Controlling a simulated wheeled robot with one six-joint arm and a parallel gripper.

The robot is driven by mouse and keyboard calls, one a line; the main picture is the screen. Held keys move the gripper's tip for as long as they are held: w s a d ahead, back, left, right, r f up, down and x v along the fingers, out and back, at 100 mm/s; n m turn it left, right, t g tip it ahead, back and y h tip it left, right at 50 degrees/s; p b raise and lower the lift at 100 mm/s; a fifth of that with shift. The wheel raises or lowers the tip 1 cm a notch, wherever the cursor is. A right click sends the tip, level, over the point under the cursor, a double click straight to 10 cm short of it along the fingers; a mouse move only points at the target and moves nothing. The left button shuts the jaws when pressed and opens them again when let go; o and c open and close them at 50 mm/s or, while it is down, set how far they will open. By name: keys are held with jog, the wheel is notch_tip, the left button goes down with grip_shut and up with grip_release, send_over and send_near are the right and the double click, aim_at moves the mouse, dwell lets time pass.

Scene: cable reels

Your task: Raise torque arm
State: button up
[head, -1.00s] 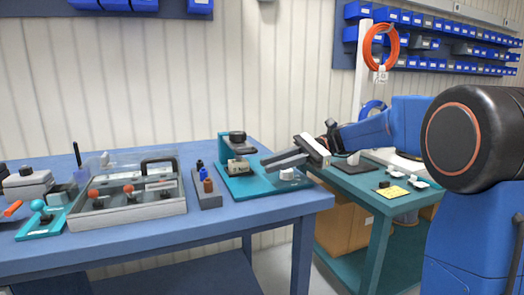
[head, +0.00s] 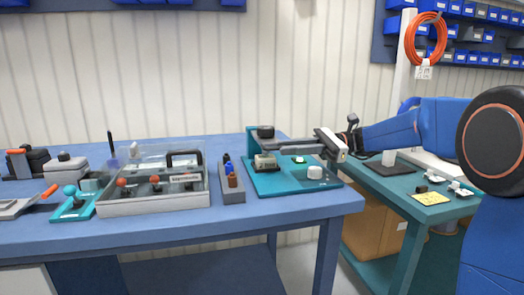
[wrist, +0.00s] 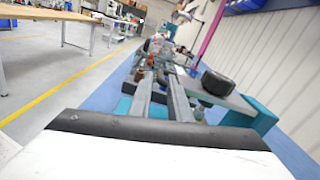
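A teal fixture (head: 262,188) stands at the right end of the blue bench. It has a teal upright (head: 251,143), a black round cap (head: 265,131), a small pale block (head: 264,163) under the cap and a white knob (head: 315,173) on its plate. I cannot tell which part is the torque arm. My gripper (head: 288,145) reaches in from the right above the plate, its fingers level and just right of the cap. In the wrist view, the two grey fingers (wrist: 160,88) lie apart with a narrow gap, beside the black cap (wrist: 217,83). I see nothing held.
A narrow grey rack (head: 231,192) with small bottles stands left of the fixture. Further left are a clear-lidded box (head: 152,208) with red knobs and a teal lever stand (head: 72,214). A second teal bench (head: 432,211) stands at the right. The bench front is clear.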

jog(key=x, duration=0.8)
jog(key=shift+a+f, duration=0.1)
grip_shut()
